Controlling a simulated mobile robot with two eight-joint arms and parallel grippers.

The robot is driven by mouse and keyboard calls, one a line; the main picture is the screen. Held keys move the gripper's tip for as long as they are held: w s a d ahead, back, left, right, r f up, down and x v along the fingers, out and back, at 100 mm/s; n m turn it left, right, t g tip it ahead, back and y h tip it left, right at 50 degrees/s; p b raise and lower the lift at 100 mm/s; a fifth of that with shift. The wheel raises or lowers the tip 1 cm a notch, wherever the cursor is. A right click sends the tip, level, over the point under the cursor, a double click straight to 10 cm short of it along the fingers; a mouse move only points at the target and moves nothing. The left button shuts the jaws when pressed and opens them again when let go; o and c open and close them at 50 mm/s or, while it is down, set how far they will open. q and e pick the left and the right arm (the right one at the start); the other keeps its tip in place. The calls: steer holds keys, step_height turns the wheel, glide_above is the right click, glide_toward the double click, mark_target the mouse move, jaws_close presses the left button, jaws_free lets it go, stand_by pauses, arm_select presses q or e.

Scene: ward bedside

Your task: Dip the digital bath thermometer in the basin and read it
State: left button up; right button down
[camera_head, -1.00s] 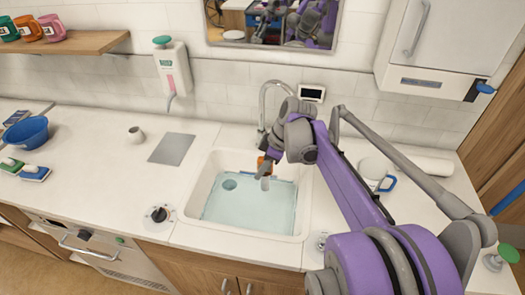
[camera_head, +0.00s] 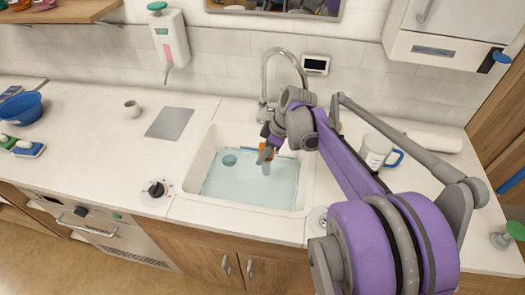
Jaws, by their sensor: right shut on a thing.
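The basin (camera_head: 203,157) is a white sink set in the counter, holding pale blue water (camera_head: 240,183). My right gripper (camera_head: 266,156) is over the back right part of the basin. It is shut on the thermometer (camera_head: 283,149), of which a small orange part shows by the fingers; the rest is mostly hidden by the gripper. I cannot tell whether its tip touches the water. A small dark display (camera_head: 315,65) with a white frame is on the wall behind the tap. My left gripper is not in view.
A curved grey tap (camera_head: 284,53) stands behind the basin. A white jug (camera_head: 376,150) with a blue handle is to the right, behind my arm.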

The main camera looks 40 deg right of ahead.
mark_target(263, 144)
step_height(263, 144, down, 5)
steer(key=shift+r+b, duration=0.2)
steer(key=shift+b, duration=1.05)
arm_select(q)
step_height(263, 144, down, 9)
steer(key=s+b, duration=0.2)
steer(key=b, duration=0.3)
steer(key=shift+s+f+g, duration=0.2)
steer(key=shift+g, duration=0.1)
arm_select(e)
steer(key=shift+f, duration=4.05)
step_height(263, 144, up, 16)
steer(key=p, duration=1)
steer(key=shift+w+r, duration=0.1)
steer(key=shift+r, duration=0.15)
steer(key=shift+r+p, duration=0.35)
steer(key=shift+p, duration=0.1)
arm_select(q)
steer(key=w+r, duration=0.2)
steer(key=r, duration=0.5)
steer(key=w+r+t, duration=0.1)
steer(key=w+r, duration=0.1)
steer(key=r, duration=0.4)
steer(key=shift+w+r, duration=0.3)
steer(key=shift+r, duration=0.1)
arm_select(e)
steer(key=shift+f, duration=0.1)
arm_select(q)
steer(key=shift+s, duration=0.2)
